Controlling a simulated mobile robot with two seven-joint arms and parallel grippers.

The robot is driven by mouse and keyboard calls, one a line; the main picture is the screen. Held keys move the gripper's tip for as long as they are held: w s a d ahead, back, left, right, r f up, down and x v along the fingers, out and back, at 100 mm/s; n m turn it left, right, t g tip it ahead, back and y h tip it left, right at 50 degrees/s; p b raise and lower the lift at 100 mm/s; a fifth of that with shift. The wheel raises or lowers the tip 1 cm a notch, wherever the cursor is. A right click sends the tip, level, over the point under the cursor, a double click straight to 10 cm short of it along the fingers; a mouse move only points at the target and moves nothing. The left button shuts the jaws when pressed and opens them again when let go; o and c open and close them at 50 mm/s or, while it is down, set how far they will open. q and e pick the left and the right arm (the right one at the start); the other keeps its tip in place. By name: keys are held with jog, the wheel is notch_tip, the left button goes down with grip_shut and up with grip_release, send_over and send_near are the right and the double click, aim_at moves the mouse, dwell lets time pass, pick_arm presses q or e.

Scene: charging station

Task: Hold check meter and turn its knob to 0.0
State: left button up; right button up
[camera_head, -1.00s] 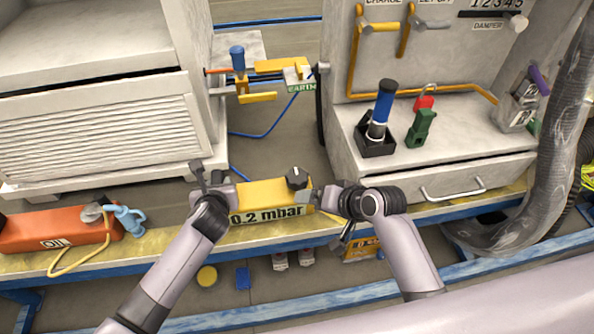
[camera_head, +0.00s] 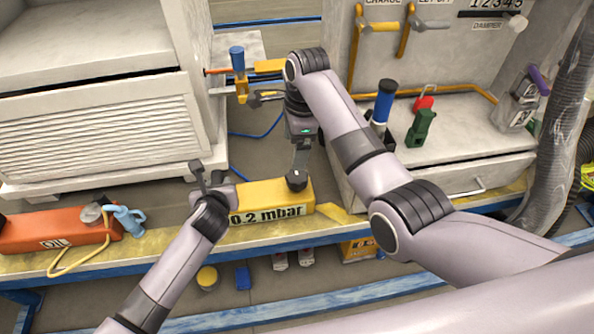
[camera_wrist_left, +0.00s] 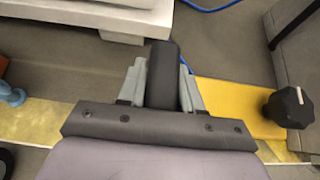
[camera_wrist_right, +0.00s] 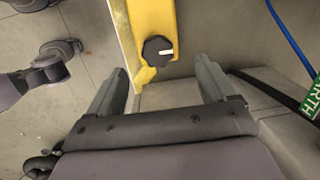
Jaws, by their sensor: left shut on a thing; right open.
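The check meter (camera_head: 262,195) is a yellow box at the bench edge, its label reading 0.2 mbar. Its black knob (camera_head: 296,179) is on the right end of the top; the knob also shows in the left wrist view (camera_wrist_left: 290,106). My left gripper (camera_head: 222,188) is shut at the meter's left end, on a dark upright piece seen between its fingers (camera_wrist_left: 163,75). My right gripper (camera_head: 301,160) is open above the knob, pointing down. In the right wrist view the knob (camera_wrist_right: 158,50), with a white mark, lies ahead between the open fingertips, apparently untouched.
An orange box (camera_head: 50,232) with a blue valve stands left on the bench. A white louvred cabinet (camera_head: 100,135) is behind it. A charging unit with a drawer (camera_head: 450,180) stands right. A blue-topped tool (camera_head: 237,60) and yellow parts are behind my right gripper.

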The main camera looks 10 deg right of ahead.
aim_at(297, 176)
jog(key=f+m, duration=0.1)
jog(key=f, duration=0.5)
jog(key=f+m+h, duration=0.1)
jog(key=f, duration=0.2)
jog(key=shift+d+f+m+g, duration=0.2)
jog(key=shift+f+m+g, duration=0.1)
jog(key=shift+f+g, duration=0.1)
dwell(0.4)
jog(key=c, duration=1.1)
